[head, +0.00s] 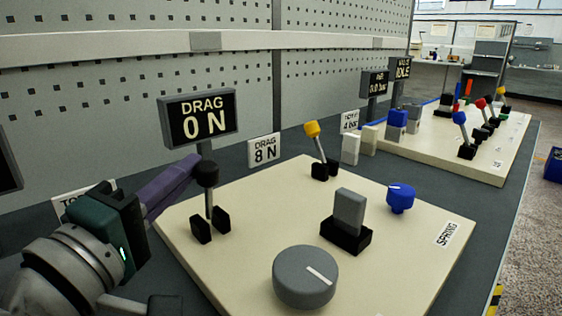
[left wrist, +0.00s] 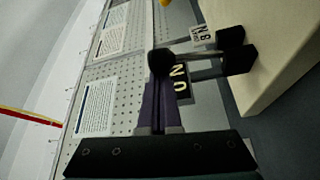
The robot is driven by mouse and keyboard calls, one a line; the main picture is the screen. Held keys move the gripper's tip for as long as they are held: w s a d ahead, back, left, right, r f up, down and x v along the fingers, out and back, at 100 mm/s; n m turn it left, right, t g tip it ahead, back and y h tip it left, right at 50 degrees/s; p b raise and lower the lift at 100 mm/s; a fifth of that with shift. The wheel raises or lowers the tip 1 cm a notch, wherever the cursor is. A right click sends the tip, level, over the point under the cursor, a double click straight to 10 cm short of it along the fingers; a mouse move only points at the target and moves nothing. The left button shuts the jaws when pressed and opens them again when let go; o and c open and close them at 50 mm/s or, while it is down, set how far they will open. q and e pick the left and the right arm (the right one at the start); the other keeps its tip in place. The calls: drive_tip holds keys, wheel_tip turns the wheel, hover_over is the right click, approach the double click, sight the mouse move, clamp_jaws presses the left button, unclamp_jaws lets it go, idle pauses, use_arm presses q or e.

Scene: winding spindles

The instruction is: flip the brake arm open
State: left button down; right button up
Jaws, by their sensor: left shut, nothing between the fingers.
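The black-knobbed lever (head: 208,200) stands nearly upright in a two-part black bracket at the left of the cream panel (head: 262,222). I take it as the brake arm, though no label on it shows. My left gripper (head: 194,165) has purple fingers, shut, with their tips close to the left side of the black knob. In the left wrist view the shut fingers (left wrist: 165,105) point at the knob (left wrist: 160,62), which overlaps their tips. I cannot tell whether they touch. A sign (head: 198,118) behind reads DRAG 0 N. My right gripper is not in view.
A yellow-knobbed lever (head: 315,142), a grey switch (head: 349,212), a blue knob (head: 400,198) and a large grey dial (head: 305,277) stand on the same panel. A DRAG 8 N card (head: 264,149) stands behind. A pegboard wall (head: 130,95) closes the back.

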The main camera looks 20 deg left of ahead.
use_arm(q)
drive_tip(key=shift+s+d, duration=0.2)
drive_tip(key=shift+d, duration=0.35)
drive_tip(key=shift+s+d+f+p, duration=0.2)
drive_tip(key=shift+s+d+p, duration=0.05)
drive_tip(key=shift+d+p, duration=0.25)
drive_tip(key=shift+s, duration=0.1)
drive_tip(key=s, duration=0.7)
drive_tip(key=shift+s+d+f, duration=0.2)
drive_tip(key=shift+d+f, duration=0.2)
drive_tip(key=shift+f, duration=0.05)
